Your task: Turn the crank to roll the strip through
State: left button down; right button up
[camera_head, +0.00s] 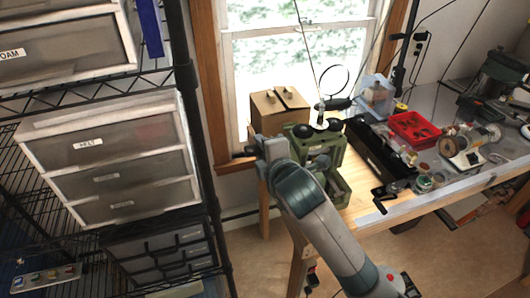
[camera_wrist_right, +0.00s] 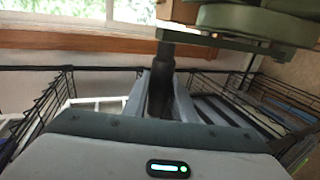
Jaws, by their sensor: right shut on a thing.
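The green rolling mill (camera_head: 338,152) stands at the left end of the workbench. My right gripper (camera_head: 258,150) is at the mill's left side, with its arm passing in front and hiding part of the mill. In the right wrist view the gripper (camera_wrist_right: 160,82) is shut on the dark crank handle (camera_wrist_right: 160,98), which lies between its fingers. The handle joins a flat crank arm (camera_wrist_right: 215,40) under the mill's green body (camera_wrist_right: 255,20). I cannot make out the strip in either view. My left gripper is not in view.
Cardboard boxes (camera_head: 268,108) stand behind the mill by the window. A red tray (camera_head: 414,128), a blue-tinted bin (camera_head: 375,92) and a small bench machine (camera_head: 462,150) lie to the right. A wire shelf with drawer units (camera_head: 110,150) stands at left.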

jog(key=w+a, duration=0.2)
jog(key=w, duration=0.5)
jog(key=shift+a+f, duration=0.15)
jog(key=shift+w, duration=0.1)
jog(key=f+b+x, duration=0.1)
jog(key=b+x, duration=0.2)
jog(key=x, duration=0.5)
jog(key=shift+w+f, duration=0.2)
jog(key=shift+f, duration=0.05)
